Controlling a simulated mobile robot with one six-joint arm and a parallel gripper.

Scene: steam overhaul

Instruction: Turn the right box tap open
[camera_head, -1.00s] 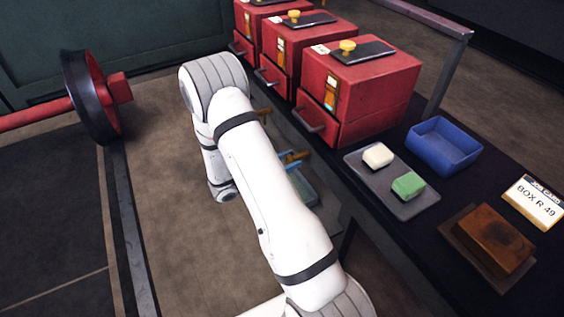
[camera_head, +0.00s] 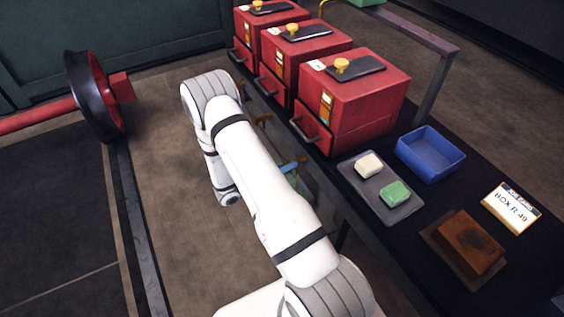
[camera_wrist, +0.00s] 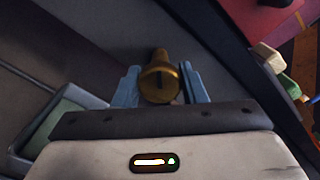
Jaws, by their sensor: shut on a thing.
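A brass tap (camera_wrist: 158,75) with a slotted round end sits between the pale blue fingers of my gripper (camera_wrist: 158,88) in the wrist view. The fingers are shut on it from both sides. In the head view, my gripper (camera_head: 292,165) shows only as a bit of blue below the bench's front edge, beside the nearest red box (camera_head: 352,95). My arm hides most of that area, so how far the tap is turned cannot be told there. Another brass tap (camera_head: 262,119) shows further back along the same edge.
Two more red boxes (camera_head: 308,52) (camera_head: 268,22) stand behind. A grey tray (camera_head: 402,211) with white and green blocks, a blue bin (camera_head: 432,158), a rusty block (camera_head: 468,243) and a "BOX R 49" card (camera_head: 511,207) lie on the bench. A greenish tray (camera_wrist: 68,118) lies low in the wrist view.

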